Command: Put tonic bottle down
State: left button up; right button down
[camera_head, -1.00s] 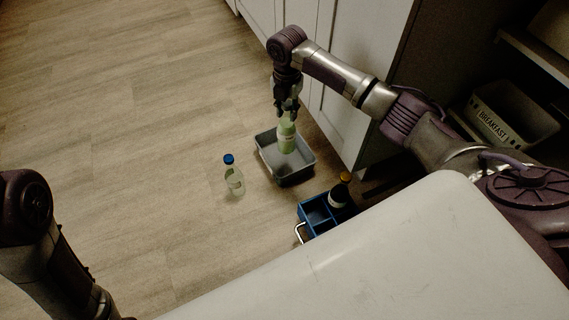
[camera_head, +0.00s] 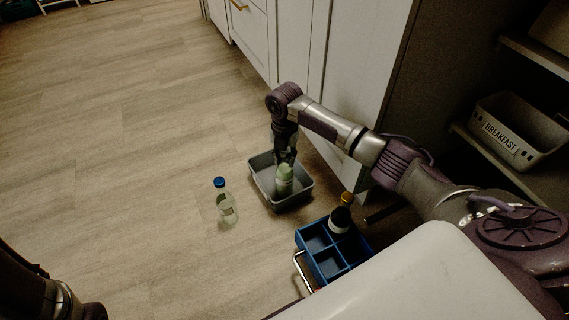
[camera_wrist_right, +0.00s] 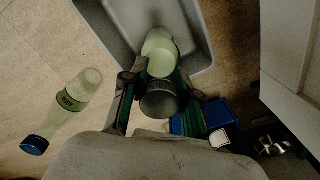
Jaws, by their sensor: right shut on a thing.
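A pale green bottle (camera_head: 284,184) hangs upright from my right gripper (camera_head: 286,153), which is shut on its upper part. The bottle is within the outline of a grey bin (camera_head: 306,197) on the floor; I cannot tell whether its base touches the bin's bottom. In the right wrist view the green bottle (camera_wrist_right: 160,50), with its dark top toward the camera, lies between the fingers (camera_wrist_right: 160,88), and the grey bin (camera_wrist_right: 112,28) is beyond it. My left arm shows at the lower left of the head view, its gripper out of frame.
A clear bottle with a blue cap (camera_head: 226,204) stands on the floor left of the bin. A blue divided caddy (camera_head: 318,258) holds a dark bottle (camera_head: 341,216). White cabinets (camera_head: 345,80) rise behind. A BREAKFAST basket (camera_head: 510,145) sits on a shelf. Floor at left is clear.

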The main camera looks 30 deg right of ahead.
jog(key=shift+f, duration=0.15)
jog(key=c, duration=0.9)
grip_release()
jog(key=shift+f, duration=0.15)
jog(key=shift+o, duration=0.2)
